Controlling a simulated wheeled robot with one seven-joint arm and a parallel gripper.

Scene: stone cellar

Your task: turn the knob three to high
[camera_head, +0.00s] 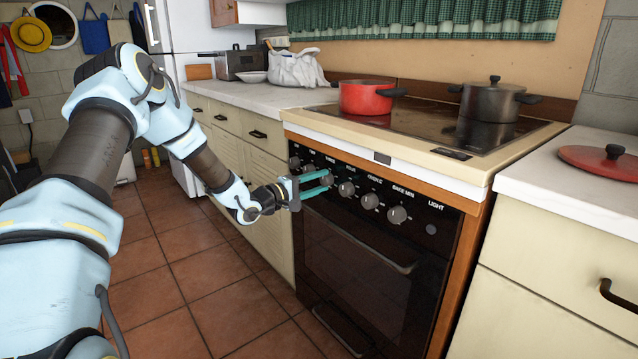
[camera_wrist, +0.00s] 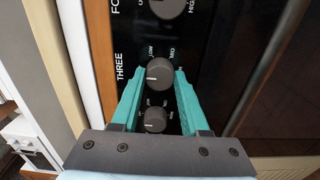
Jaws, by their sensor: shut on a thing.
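Knob three (camera_wrist: 160,72) is a dark grey round knob on the black stove panel, beside the printed word THREE in the wrist view. Its white mark points left in that view, towards the word THREE.
Another knob (camera_wrist: 155,119) sits between the fingers nearer the palm, and knob four (camera_wrist: 168,5) lies beyond the fingertips. On the stove (camera_head: 385,262) stand a red pan (camera_head: 365,98) and a dark pot (camera_head: 487,102). The tiled floor before the oven is clear.

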